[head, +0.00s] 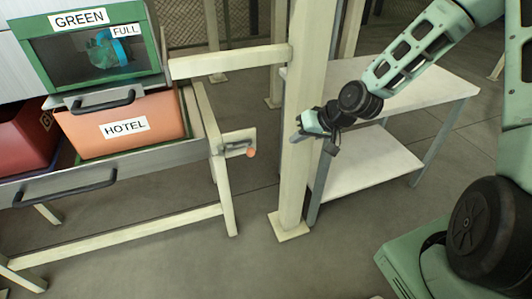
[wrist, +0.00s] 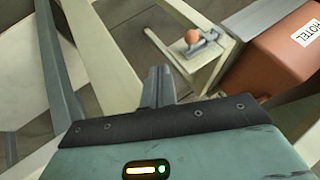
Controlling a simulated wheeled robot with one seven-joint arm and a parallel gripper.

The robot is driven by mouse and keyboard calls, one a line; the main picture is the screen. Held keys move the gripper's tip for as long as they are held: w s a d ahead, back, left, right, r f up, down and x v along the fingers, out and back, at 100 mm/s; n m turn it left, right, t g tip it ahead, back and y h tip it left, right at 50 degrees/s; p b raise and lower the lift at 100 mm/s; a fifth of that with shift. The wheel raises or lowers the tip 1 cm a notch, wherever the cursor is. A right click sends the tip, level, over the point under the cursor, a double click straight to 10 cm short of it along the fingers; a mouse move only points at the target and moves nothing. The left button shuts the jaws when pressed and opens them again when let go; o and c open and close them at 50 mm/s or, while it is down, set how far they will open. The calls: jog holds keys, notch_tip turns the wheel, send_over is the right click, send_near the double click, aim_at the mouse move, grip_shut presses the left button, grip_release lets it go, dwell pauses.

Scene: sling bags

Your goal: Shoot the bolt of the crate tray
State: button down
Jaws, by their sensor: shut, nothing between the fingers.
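The crate tray (head: 185,165) is a drawer-like metal tray at the left of the head view, with a dark handle in front. It holds an orange crate labelled HOTEL (head: 125,125). The bolt (head: 250,152) has an orange knob and sits on a plate at the tray's right side. The bolt also shows near the top middle of the wrist view (wrist: 193,37). My gripper (head: 297,136) is shut and empty, right of the bolt and apart from it, near a cream post. In the wrist view, its fingertips (wrist: 158,72) are together below the bolt.
A cream upright post (head: 305,110) stands between the tray frame and a white two-shelf table (head: 375,155). A bin labelled GREEN and FULL (head: 95,50) sits above the HOTEL crate. A red crate (head: 25,135) is at far left. Floor in front is clear.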

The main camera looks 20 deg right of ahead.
aim_at(251, 153)
jog(key=shift+f, duration=0.1)
jog(key=w+a+f+b, duration=0.4)
jog(key=w+a+f, duration=0.1)
jog(key=a, duration=0.3)
jog(key=shift+w+f, duration=0.35)
jog(key=shift+f, duration=0.55)
jog(key=shift+a, duration=1.8)
